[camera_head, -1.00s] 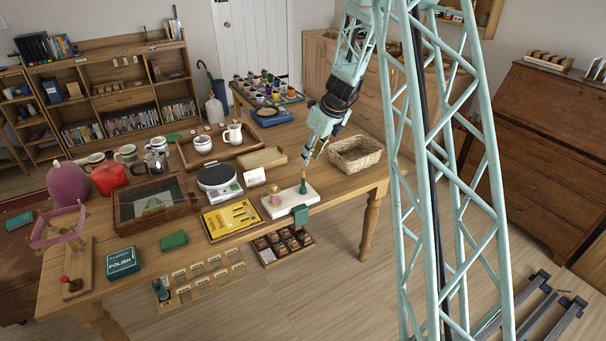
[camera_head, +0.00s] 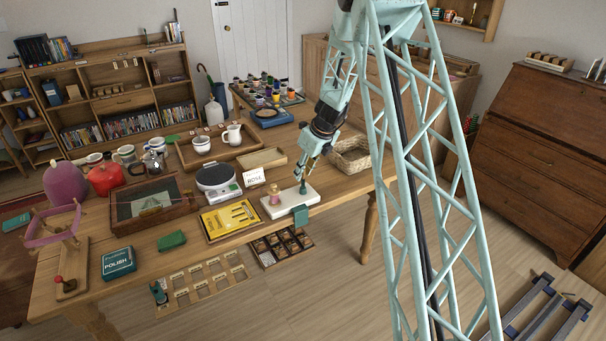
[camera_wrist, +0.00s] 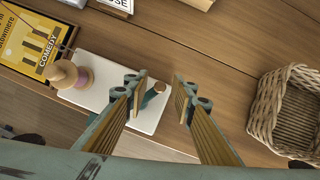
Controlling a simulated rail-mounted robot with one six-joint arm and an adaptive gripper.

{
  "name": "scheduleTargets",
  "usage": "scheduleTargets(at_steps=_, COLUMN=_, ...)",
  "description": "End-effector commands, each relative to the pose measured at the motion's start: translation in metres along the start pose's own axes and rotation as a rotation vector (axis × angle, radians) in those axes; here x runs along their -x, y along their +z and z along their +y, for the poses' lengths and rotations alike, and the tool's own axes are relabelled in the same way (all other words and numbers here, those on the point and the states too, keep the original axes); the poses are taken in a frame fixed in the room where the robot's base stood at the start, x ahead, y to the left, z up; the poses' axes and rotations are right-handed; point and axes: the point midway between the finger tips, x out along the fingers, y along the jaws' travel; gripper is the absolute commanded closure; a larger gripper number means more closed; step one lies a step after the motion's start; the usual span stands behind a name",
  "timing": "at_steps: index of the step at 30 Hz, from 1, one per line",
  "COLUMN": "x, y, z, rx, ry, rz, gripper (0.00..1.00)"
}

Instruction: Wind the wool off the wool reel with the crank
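The wool reel stands at the left end of the table in the head view. Its pink wool (camera_head: 50,240) is looped around upright pegs above a wooden base (camera_head: 72,262). A red knob (camera_head: 59,280), apparently the crank's handle, sits at the front of that base. My gripper (camera_head: 300,176) is far to the right of the reel, low over a white slab (camera_head: 272,208). In the wrist view my gripper (camera_wrist: 156,86) is open. A green piece with a wooden end (camera_wrist: 159,87) shows between its fingertips; contact cannot be told. The reel is outside the wrist view.
A wicker basket (camera_wrist: 290,105) is right of my gripper.

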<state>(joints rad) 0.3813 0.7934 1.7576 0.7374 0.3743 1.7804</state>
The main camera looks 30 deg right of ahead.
Motion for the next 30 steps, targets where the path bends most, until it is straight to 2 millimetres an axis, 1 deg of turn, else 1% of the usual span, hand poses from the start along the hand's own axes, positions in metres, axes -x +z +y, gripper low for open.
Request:
scheduleTargets(at_steps=10, x=-0.0012, y=0.0002, z=0.0001, rx=0.0, ry=0.0, rz=0.0, gripper=0.77)
scheduleTargets(at_steps=15, x=-0.0012, y=0.0001, z=0.0002, rx=0.0, ry=0.0, rz=0.0, gripper=0.93)
scheduleTargets(at_steps=18, x=-0.0013, y=0.0001, z=0.0002, rx=0.0, ry=0.0, rz=0.0, gripper=1.0)
scheduleTargets(at_steps=30, x=-0.0015, y=0.001, z=0.0016, rx=0.034, ry=0.015, rz=0.001, gripper=1.0)
